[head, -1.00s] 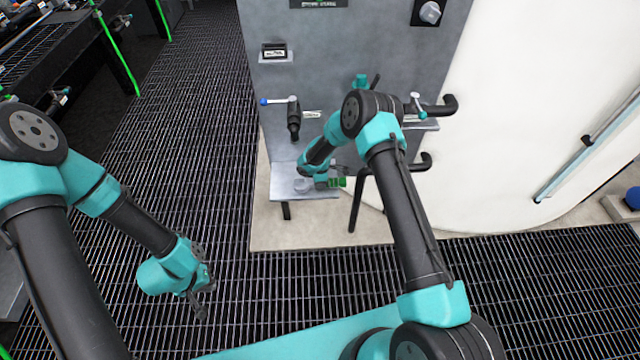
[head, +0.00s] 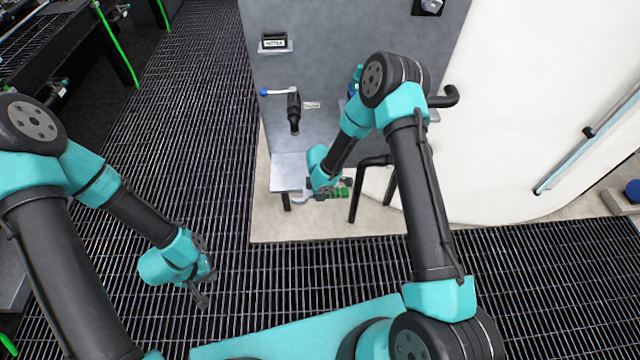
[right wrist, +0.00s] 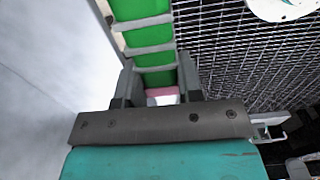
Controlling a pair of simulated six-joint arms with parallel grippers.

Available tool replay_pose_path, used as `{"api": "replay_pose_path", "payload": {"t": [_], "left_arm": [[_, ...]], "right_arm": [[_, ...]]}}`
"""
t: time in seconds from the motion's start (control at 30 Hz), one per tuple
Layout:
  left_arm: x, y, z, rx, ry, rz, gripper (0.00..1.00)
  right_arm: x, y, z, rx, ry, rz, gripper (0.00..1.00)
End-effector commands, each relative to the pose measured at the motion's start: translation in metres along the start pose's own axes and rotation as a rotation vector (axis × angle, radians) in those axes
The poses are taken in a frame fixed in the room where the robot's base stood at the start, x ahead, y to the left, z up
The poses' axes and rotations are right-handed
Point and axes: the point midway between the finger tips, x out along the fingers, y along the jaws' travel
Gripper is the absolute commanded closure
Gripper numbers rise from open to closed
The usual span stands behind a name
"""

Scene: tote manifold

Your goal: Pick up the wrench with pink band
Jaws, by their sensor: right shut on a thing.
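The wrench with pink band (head: 340,193) has a green handle with grey bands. It also fills the top middle of the right wrist view (right wrist: 146,40), where a small pink patch shows between the fingers. My right gripper (right wrist: 158,88) is shut on the handle, one dark finger on each side. In the head view the right gripper (head: 325,190) holds the wrench in front of the grey ledge (head: 287,172), clear of it. The wrench's far end is partly hidden. My left gripper (head: 203,287) hangs low over the grating with its fingers apart and empty.
A grey upright panel (head: 340,60) stands behind the ledge, with a blue-tipped lever valve (head: 280,92) and a small labelled bracket (head: 274,42). A white tank (head: 520,110) curves to the right. The floor grating is open.

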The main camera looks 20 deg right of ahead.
Motion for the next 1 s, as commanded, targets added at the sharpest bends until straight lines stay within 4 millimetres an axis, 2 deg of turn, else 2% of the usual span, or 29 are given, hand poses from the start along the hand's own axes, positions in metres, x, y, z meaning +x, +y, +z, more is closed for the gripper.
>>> {"api": "replay_pose_path", "payload": {"t": [0.2,0.4,1.0], "left_arm": [[0.000,0.000,0.000,0.000,0.000,0.000,1.00],[0.000,0.000,0.000,0.000,0.000,0.000,1.00],[0.000,0.000,0.000,0.000,0.000,0.000,1.00]], "right_arm": [[-0.003,-0.027,-0.002,-0.001,0.000,0.000,0.95],[-0.004,-0.041,-0.003,0.000,0.000,0.000,0.95],[-0.004,-0.044,-0.004,0.001,0.001,0.001,0.95]]}}
